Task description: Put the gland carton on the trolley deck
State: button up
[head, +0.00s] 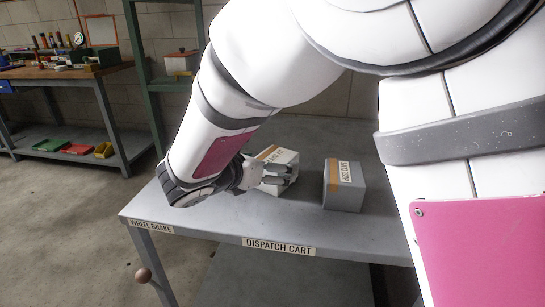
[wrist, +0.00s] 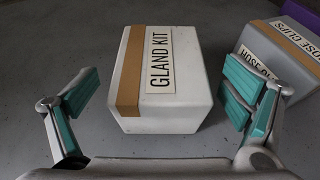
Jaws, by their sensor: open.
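The gland carton (wrist: 168,75) is a white box with an orange-brown band and a "GLAND KIT" label. It appears to rest on the grey deck of the dispatch cart (head: 300,227), near its left part. In the head view the carton (head: 285,156) is partly hidden by my gripper (head: 270,179). In the wrist view my gripper (wrist: 160,92) is open, with one finger on each side of the carton and a visible gap on both sides.
A grey carton (head: 345,190) labelled "HOSE CLIPS" in the wrist view (wrist: 271,58) stands just right of the gland carton. A purple thing (wrist: 302,12) shows at the wrist view's top right corner. The deck's front left is clear. A workbench (head: 70,74) stands far left.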

jog(key=p+v, duration=0.2)
jog(key=v, duration=0.7)
jog(key=s+d+r+m+g, duration=0.25)
jog(key=s+d+m, duration=0.2)
jog(key=d, duration=0.35)
jog(key=s+d+r+m+g+h, duration=0.1)
jog(key=s+d+m+g, duration=0.3)
jog(key=d, duration=0.3)
jog(key=s+d+r+m+g, duration=0.2)
jog(key=s+d+m, duration=0.25)
jog(key=d, duration=0.35)
jog(key=s+d+f+m+g+y, duration=0.1)
jog(key=s+d+m+y, duration=0.1)
jog(key=s+m, duration=0.25)
jog(key=s+d+f+m+g+y, duration=0.1)
jog(key=s+d+m+g, duration=0.1)
jog(key=s+d+m, duration=0.3)
jog(key=s+a+f+m+y, duration=0.2)
jog(key=s+a+m+y, duration=0.3)
jog(key=s, duration=0.5)
jog(key=shift+a+m+t+y, duration=0.3)
jog(key=shift+a+m+t, duration=0.2)
jog(key=shift+m, duration=0.45)
jog(key=shift+f, duration=0.1)
notch_tip(320, 180, up, 24)
jog(key=t+p, duration=0.3)
jog(key=p, duration=1.9)
